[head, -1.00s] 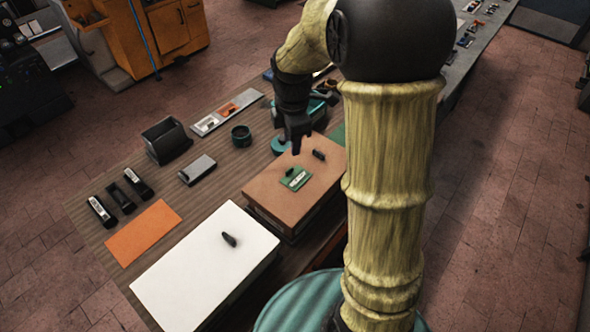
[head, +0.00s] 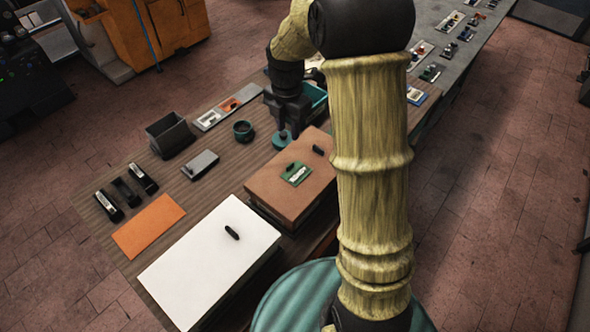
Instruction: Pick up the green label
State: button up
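The green label (head: 296,174) with a pale printed patch lies flat on top of the brown box (head: 270,192), near its middle. A small dark piece sits at the label's upper left edge. My gripper (head: 291,131) is beyond the label, near the far left edge of the brown box and close to a round teal thing (head: 280,142). It looks clear of the label. The fingers are dark and small here, so I cannot tell whether they are open or shut.
A white box (head: 200,262) with a dark handle stands in front of the brown one. A dark knob (head: 318,150) sits on the brown lid. An orange sheet (head: 148,226), staplers, a grey block (head: 200,164) and a dark cup (head: 243,131) are left. My arm hides the right side.

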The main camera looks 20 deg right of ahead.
jog(key=p, duration=0.3)
send_over(290, 164)
notch_tip(290, 164, down, 9)
jog(key=shift+a+f, duration=0.15)
jog(key=shift+f, duration=0.1)
jog(key=shift+s+f+p, duration=0.1)
jog(key=shift+f+p, duration=0.4)
jog(key=shift+f, duration=0.05)
jog(key=shift+f+p, duration=0.85)
jog(key=shift+f, duration=1.1)
grip_shut()
